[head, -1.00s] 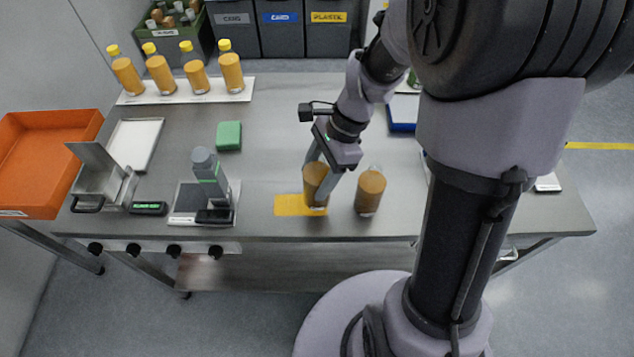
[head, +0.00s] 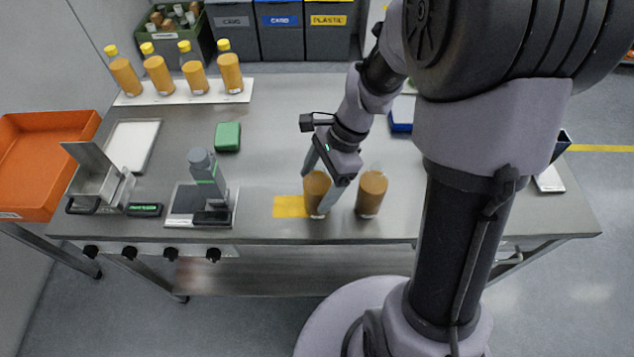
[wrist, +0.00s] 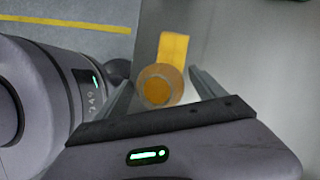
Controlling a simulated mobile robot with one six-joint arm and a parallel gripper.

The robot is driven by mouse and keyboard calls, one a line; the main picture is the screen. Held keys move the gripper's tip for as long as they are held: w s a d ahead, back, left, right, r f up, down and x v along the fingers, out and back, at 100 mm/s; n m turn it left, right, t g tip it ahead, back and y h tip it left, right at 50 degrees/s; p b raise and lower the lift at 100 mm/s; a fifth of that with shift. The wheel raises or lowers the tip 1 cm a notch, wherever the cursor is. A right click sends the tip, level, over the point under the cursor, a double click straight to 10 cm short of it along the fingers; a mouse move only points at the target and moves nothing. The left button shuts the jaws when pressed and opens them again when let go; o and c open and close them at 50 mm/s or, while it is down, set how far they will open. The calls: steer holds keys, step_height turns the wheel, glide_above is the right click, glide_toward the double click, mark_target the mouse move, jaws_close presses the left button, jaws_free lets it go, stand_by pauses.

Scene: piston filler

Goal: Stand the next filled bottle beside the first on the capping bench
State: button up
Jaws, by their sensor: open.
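Two uncapped bottles with amber filling stand upright side by side on the steel bench, a small gap between them. The left bottle (head: 316,194) is at the right end of a yellow patch (head: 288,206). The right bottle (head: 371,194) stands on bare steel. My gripper (head: 327,182) is open, with its fingers on either side of the left bottle. In the wrist view, that bottle (wrist: 158,87) shows from above between the spread fingers, with a gap to the right finger. The yellow patch (wrist: 173,46) lies just beyond it. Its contact with the left finger is unclear.
Several yellow-capped bottles (head: 194,77) stand on a white strip at the back left. A grey device (head: 204,170), a green block (head: 228,137) and a metal holder (head: 98,181) are to the left. My arm hides part of the bench's right side.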

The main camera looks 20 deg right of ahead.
steer(key=p+v, duration=0.5)
steer(key=v, duration=0.7)
steer(key=s+a+r+n+t+h, duration=0.2)
steer(key=s+a+r+n+t, duration=0.4)
steer(key=s+r+n, duration=0.5)
steer(key=shift+s+a+n, duration=0.65)
steer(key=shift+a+n, duration=0.1)
steer(key=shift+n, duration=0.25)
steer(key=shift+b, duration=0.3)
